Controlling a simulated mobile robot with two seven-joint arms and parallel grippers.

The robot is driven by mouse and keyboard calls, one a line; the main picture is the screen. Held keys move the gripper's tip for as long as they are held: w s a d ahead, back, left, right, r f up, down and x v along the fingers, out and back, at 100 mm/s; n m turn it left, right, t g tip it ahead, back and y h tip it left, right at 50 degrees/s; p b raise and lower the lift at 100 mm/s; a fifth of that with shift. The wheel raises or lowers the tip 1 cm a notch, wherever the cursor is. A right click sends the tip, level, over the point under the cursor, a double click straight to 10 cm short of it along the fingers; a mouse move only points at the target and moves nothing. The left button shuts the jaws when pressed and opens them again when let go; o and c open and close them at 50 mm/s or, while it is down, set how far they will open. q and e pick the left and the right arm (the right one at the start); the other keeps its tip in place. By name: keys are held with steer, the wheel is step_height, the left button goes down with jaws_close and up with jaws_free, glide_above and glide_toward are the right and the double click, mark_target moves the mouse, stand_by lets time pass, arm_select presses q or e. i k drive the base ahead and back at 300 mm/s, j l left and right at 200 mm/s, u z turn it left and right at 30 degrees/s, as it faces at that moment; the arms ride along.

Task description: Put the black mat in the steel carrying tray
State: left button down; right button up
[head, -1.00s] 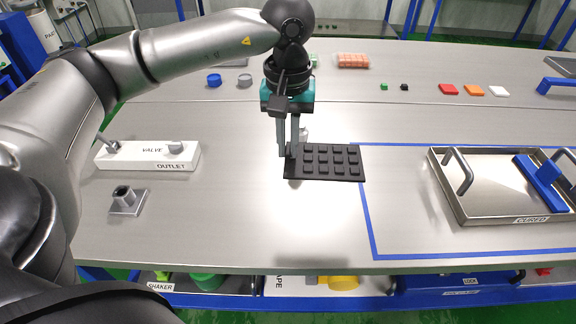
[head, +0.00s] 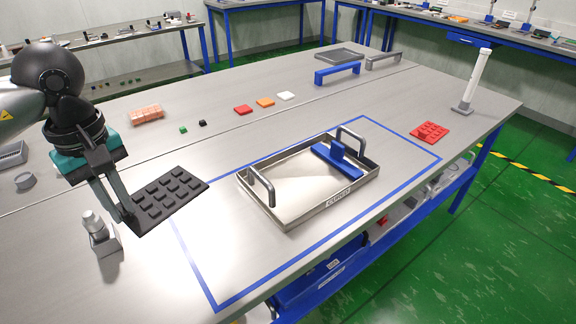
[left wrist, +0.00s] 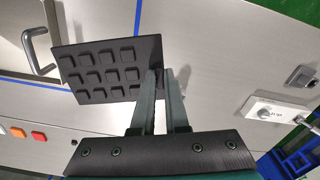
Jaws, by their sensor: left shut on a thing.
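The black mat (head: 166,198), a flat slab with raised square studs, is held by one edge in my left gripper (head: 124,212), which is shut on it. The mat appears to be above the table, left of the blue-taped area. It also shows in the left wrist view (left wrist: 110,72), with the fingers (left wrist: 165,85) at its edge. The steel carrying tray (head: 290,215) sits inside the blue tape outline, with two grey handles and a blue piece (head: 338,160) at its right end. The rest of its floor looks bare. My right gripper is not in view.
A grey metal fitting (head: 101,235) stands just below the mat in the head view. Red, orange and white blocks (head: 264,102) lie behind the tray. A red studded piece (head: 430,131) and a white upright cylinder (head: 478,78) are at the right.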

mark_target(293, 185)
steer(key=i+l, duration=0.15)
steer(key=l, duration=0.2)
steer(key=i+l, duration=0.15)
steer(key=l, duration=0.2)
steer(key=i+l, duration=0.1)
steer(key=l, duration=0.2)
steer(key=i+l, duration=0.15)
steer(key=l, duration=0.2)
steer(key=i+l, duration=0.15)
steer(key=l, duration=0.2)
